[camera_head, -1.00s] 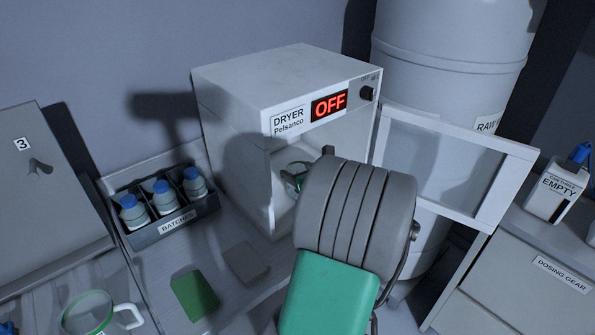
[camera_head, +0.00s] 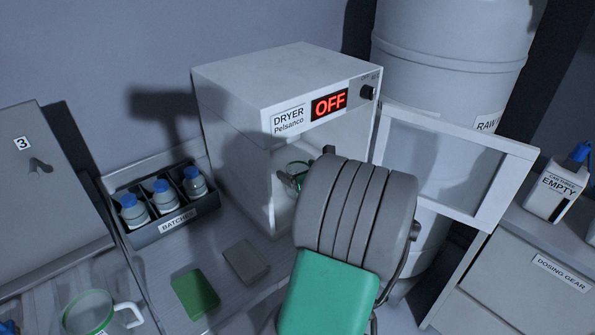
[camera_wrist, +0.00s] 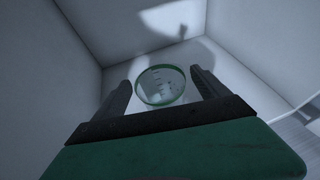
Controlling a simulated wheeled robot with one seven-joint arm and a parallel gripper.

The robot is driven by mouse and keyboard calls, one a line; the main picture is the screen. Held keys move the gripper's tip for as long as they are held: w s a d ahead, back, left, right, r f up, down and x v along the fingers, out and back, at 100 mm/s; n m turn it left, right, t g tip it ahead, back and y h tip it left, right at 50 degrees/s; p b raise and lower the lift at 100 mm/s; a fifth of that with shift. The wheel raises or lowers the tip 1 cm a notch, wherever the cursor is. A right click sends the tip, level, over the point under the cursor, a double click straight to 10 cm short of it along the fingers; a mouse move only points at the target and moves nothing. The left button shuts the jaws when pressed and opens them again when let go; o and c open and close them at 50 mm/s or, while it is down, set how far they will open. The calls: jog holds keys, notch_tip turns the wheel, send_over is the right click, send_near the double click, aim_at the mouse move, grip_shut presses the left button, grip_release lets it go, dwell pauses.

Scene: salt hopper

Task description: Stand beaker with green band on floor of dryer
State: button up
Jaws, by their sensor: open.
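The beaker with the green band (camera_wrist: 158,92) is inside the dryer (camera_head: 282,92), whose door (camera_head: 455,165) stands open. In the wrist view it is clear, with marks on its side and a green ring, and appears upright on the dryer floor. My gripper (camera_wrist: 160,90) is open, with one finger on each side of the beaker and gaps beside it. In the head view my wrist hides most of the dryer opening; only part of the beaker (camera_head: 298,168) and a dark finger show.
A rack of blue-capped bottles (camera_head: 180,229) stands left of the dryer. A green block (camera_head: 195,295), a grey block (camera_head: 246,262) and a green-rimmed jug (camera_head: 90,312) are in front. The dryer walls are close around my gripper.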

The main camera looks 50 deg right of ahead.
jog(key=v, duration=1.1)
jog(key=shift+s, duration=0.2)
jog(key=shift+a, duration=0.1)
